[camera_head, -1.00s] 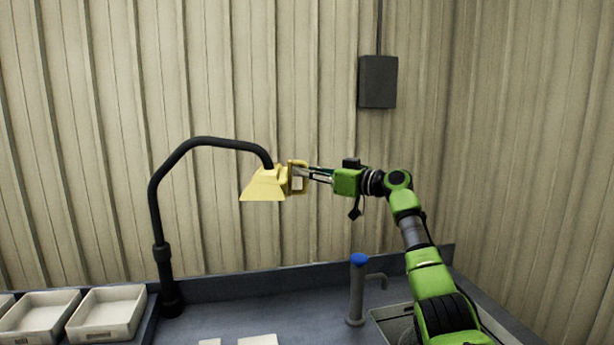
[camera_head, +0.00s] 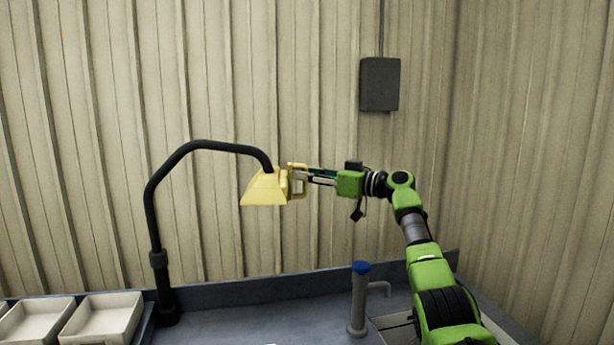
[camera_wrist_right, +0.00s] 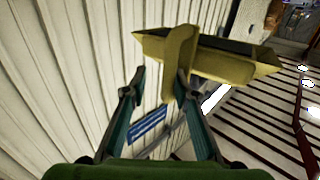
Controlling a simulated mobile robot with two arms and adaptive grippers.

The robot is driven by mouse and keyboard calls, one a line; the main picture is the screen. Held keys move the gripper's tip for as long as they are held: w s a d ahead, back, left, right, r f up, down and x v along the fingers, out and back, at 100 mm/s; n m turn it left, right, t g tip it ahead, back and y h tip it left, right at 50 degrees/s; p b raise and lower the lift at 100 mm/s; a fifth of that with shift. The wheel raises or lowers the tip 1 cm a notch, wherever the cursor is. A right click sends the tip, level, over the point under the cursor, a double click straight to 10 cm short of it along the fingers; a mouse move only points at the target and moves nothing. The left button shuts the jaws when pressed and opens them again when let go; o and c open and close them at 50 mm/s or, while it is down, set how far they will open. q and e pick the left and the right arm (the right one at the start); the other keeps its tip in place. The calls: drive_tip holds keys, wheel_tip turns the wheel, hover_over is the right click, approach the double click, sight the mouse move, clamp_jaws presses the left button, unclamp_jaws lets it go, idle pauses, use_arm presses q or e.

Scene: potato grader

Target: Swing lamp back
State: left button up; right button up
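The lamp has a yellow shade (camera_head: 265,190) on a black curved arm (camera_head: 152,215) that rises from the counter at left. A yellow loop handle (camera_head: 303,180) is on the shade's right side. My right gripper (camera_head: 308,175) reaches in from the right at this handle. In the right wrist view its two fingers (camera_wrist_right: 157,82) stand apart with wall showing between them. The yellow handle (camera_wrist_right: 180,60) lies by the right-hand fingertip, and I cannot tell whether they touch. The shade (camera_wrist_right: 215,58) is just beyond. My left gripper is out of view.
A grey tap with a blue top (camera_head: 359,300) stands on the counter (camera_head: 250,325) below my right arm, beside a sink. Pale trays (camera_head: 100,320) sit at the lower left. A dark box (camera_head: 380,84) hangs on the corrugated wall behind. The air left of the lamp arm is clear.

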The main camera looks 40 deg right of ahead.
drive_tip(key=shift+a+f, duration=0.1)
drive_tip(key=shift+a, duration=0.15)
drive_tip(key=v, duration=1.2)
drive_tip(key=shift+w+d, duration=0.1)
